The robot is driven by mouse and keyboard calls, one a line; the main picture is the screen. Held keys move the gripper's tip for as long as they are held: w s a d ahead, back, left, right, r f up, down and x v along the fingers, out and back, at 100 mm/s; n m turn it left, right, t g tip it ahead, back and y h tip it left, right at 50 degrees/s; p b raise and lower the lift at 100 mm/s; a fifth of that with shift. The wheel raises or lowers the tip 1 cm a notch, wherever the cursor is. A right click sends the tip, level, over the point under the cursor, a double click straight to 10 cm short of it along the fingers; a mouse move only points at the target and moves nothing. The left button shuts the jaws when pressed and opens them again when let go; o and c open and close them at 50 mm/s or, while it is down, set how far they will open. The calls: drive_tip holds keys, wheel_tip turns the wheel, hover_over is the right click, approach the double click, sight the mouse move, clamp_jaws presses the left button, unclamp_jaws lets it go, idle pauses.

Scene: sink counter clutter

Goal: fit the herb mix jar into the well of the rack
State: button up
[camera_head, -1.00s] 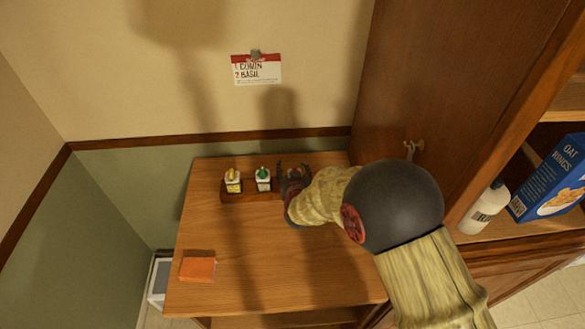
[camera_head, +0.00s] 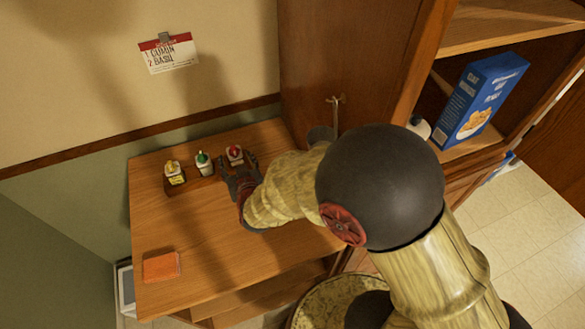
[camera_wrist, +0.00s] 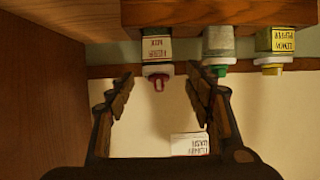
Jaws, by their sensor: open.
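The herb mix jar (camera_head: 234,153), white-labelled with a red cap, stands upright at the right end of the wooden rack (camera_head: 190,184). In the wrist view, which is upside down, the herb mix jar (camera_wrist: 157,48) shows its label, with its base at the rack (camera_wrist: 220,13). The rack's edge hides how deep it sits. My gripper (camera_head: 238,166) is open on the near side of the jar. In the wrist view my gripper (camera_wrist: 160,77) has a finger to either side of the red cap, with gaps; neither visibly touches it.
A green-capped jar (camera_head: 204,163) and a yellow-capped lemon pepper jar (camera_head: 174,173) stand in the rack to the left. An orange block (camera_head: 161,267) lies at the counter's front left. A tall cabinet (camera_head: 335,60) rises at right. The middle counter is clear.

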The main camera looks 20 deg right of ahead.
drive_tip(key=s+d+r+g+y, duration=0.1)
drive_tip(key=s+d+r+g, duration=0.15)
drive_tip(key=r, duration=0.45)
drive_tip(key=s+d+r+g+y, duration=0.1)
drive_tip(key=s+r, duration=0.3)
drive_tip(key=r, duration=0.3)
drive_tip(key=s+d+r+g, duration=0.1)
drive_tip(key=s+d+r, duration=0.1)
drive_tip(key=s, duration=0.5)
drive_tip(key=s+d+r+g+h, duration=0.1)
drive_tip(key=s+d+r+g, duration=0.1)
drive_tip(key=s+d, duration=0.3)
drive_tip(key=s+d+r+g+h, duration=0.1)
drive_tip(key=s+d+r, duration=0.1)
drive_tip(key=s, duration=0.7)
drive_tip(key=shift+s+d, duration=0.25)
drive_tip(key=shift+d, duration=0.45)
